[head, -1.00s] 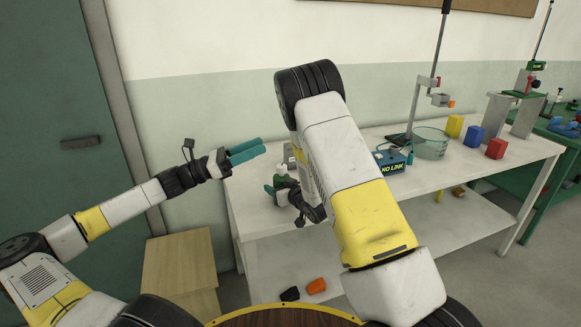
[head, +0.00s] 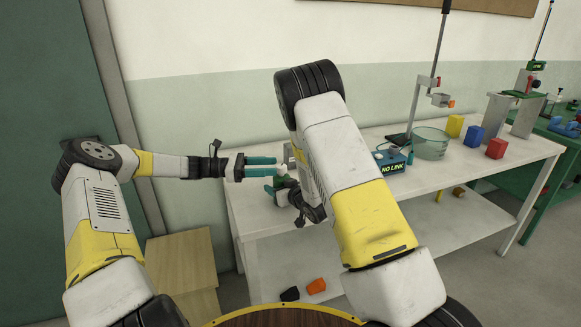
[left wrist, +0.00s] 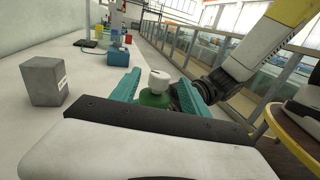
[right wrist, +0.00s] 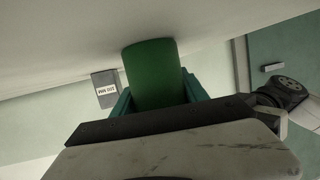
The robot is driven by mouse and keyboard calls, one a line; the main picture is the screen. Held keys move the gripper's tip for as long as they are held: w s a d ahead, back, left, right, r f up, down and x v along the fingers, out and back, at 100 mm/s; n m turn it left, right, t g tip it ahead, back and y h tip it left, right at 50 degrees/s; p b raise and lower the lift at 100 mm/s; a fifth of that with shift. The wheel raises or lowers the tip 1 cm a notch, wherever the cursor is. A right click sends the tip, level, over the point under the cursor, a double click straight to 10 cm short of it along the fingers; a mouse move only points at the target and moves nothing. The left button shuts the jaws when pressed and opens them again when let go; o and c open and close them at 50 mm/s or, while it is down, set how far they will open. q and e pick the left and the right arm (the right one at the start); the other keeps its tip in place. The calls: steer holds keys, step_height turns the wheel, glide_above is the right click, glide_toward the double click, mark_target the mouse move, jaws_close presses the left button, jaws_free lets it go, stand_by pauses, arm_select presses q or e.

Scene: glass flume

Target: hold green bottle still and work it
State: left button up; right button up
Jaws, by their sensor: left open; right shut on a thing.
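The green bottle (left wrist: 155,99) with a white cap (left wrist: 158,80) stands on the white bench. My left gripper (head: 262,168) has its teal fingers apart; in the left wrist view the cap shows between and just beyond their tips. I cannot tell whether they touch it. My right gripper (head: 283,190) is shut on the bottle's green body, which fills the space between its fingers in the right wrist view (right wrist: 152,75). In the head view my right arm and the left fingers hide most of the bottle, and the white cap (head: 282,169) shows at the left fingertips.
A grey block (left wrist: 42,81) stands on the bench close to the bottle. Further right are a blue "NO LINK" box (head: 391,160), a glass bowl (head: 431,143), a clamp stand (head: 412,105) and coloured blocks. A wooden cabinet (head: 182,265) stands left of the bench (head: 470,182).

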arm_select(q)
steer(key=d, duration=0.7)
steer(key=shift+d, duration=0.15)
steer(key=shift+w, duration=0.1)
jaws_close()
